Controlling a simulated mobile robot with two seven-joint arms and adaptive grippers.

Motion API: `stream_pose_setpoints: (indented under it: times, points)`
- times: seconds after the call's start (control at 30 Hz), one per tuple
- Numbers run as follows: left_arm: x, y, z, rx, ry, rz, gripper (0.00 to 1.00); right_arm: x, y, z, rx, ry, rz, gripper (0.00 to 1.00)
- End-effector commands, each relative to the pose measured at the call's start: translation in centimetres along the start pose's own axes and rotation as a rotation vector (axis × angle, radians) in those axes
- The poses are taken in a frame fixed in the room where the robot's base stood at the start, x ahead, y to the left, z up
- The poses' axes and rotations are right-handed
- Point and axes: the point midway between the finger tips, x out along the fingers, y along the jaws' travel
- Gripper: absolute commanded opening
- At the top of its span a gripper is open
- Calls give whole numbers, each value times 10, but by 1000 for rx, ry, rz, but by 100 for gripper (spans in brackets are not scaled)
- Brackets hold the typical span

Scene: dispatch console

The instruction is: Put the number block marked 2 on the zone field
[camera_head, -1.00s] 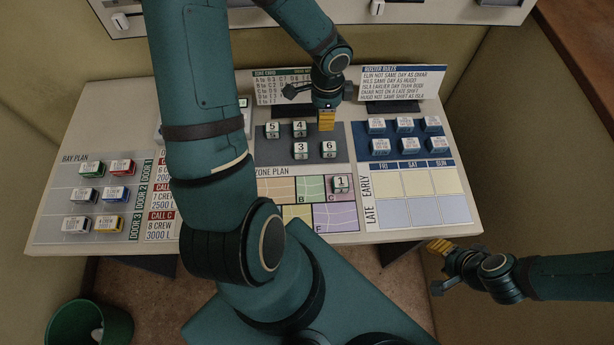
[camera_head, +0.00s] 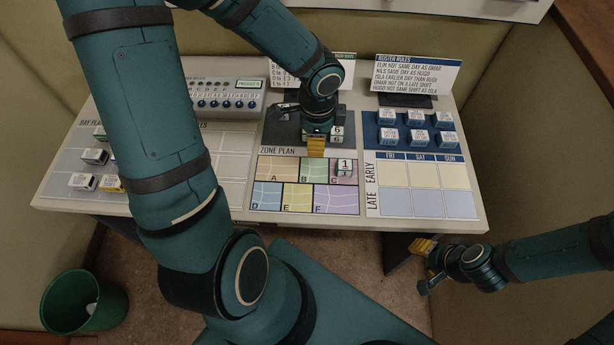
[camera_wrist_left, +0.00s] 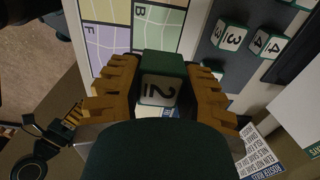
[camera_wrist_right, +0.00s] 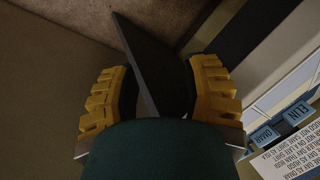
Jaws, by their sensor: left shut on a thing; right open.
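The number block marked 2 (camera_wrist_left: 160,85) is a dark green cube with a white face. My left gripper (camera_head: 316,148) is shut on it, and the block sits between the yellow fingers in the left wrist view. In the head view the block is hidden, and the gripper appears over the near edge of the number block tray, just behind the zone plan. The zone plan (camera_head: 333,205) has coloured fields A to F. Block 1 (camera_head: 344,168) stands on field C. My right gripper (camera_head: 424,248) is open and empty, off the desk's front right edge.
Blocks 3 (camera_wrist_left: 232,36) and 4 (camera_wrist_left: 268,44) show in the left wrist view. Blue-based name blocks (camera_head: 416,130) sit at right. Fields A, B, D, E and F look bare.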

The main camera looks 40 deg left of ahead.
Motion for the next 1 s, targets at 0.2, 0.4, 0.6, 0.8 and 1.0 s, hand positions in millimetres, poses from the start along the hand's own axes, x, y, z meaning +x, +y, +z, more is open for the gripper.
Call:
stream_pose_setpoints:
  times: [0.2, 0.4, 0.6, 0.8, 1.0]
  points:
    - [17, 4, -2, 12, -1, 2, 9, 8, 3, 2, -2, -4, 0, 47]
    - [53, 4, -2, 13, -2, 3, 9, 20, 7, 9, -5, -17, -1, 47]
    - [69, 3, -2, 10, -1, 2, 9, 25, 9, 12, -7, -23, -2, 47]
    - [96, 3, -2, 11, -1, 1, 9, 35, 13, 17, -10, -33, -3, 47]
    - [100, 3, -2, 10, 0, 0, 9, 36, 13, 18, -11, -35, -4, 47]
